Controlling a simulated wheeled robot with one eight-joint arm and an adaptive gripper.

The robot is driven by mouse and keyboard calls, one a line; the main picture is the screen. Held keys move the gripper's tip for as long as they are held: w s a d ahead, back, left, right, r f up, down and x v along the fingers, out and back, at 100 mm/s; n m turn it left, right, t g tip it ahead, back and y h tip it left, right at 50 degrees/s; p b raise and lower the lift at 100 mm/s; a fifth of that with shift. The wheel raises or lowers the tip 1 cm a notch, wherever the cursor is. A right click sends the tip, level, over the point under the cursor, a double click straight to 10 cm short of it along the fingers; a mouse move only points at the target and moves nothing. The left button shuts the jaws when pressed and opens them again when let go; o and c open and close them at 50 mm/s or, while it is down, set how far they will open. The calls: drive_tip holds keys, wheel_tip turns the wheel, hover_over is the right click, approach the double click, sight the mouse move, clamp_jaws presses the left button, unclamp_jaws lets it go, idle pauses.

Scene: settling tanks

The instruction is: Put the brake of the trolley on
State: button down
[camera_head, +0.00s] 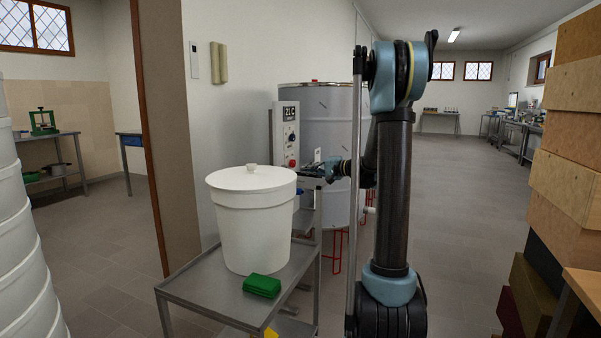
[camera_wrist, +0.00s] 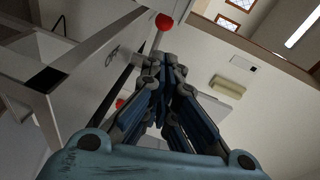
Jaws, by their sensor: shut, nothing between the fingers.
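A grey metal trolley (camera_head: 180,289) stands in the lower middle of the head view, with a white lidded bucket (camera_head: 252,225) and a green block (camera_head: 262,286) on top. I cannot make out its brake; a small yellow piece (camera_head: 270,332) shows low at its front, cut by the frame edge. My gripper (camera_head: 312,171) is beyond the bucket's right side, in front of a grey control box, well above the trolley top. In the wrist view my gripper (camera_wrist: 172,62) has its fingers together and empty. A red knob (camera_wrist: 165,22) shows just past the fingertips; contact cannot be told.
The control box (camera_head: 286,135) with a display stands by a large steel tank (camera_head: 325,110). White stacked tubs (camera_head: 15,220) are at the left edge. Wooden boxes (camera_head: 570,130) are stacked at the right. The floor (camera_head: 460,200) between my arm and the boxes is clear.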

drive_tip(key=shift+s+d+r, duration=0.15)
drive_tip(key=shift+s+d, duration=0.35)
drive_tip(key=shift+s, duration=0.05)
drive_tip(key=s+d+f+n+g+h, duration=0.1)
drive_tip(key=s+d+f+h, duration=0.3)
drive_tip(key=s, duration=1.1)
drive_tip(key=s+d+f+n+g+h, duration=0.2)
drive_tip(key=s+f, duration=0.8)
drive_tip(key=s, duration=0.6)
drive_tip(key=s+d+f+n+g+h, duration=0.2)
drive_tip(key=s+d+f+h, duration=0.4)
drive_tip(key=s, duration=1)
drive_tip(key=shift+f+g+h, duration=0.4)
drive_tip(key=shift+g+h, duration=0.5)
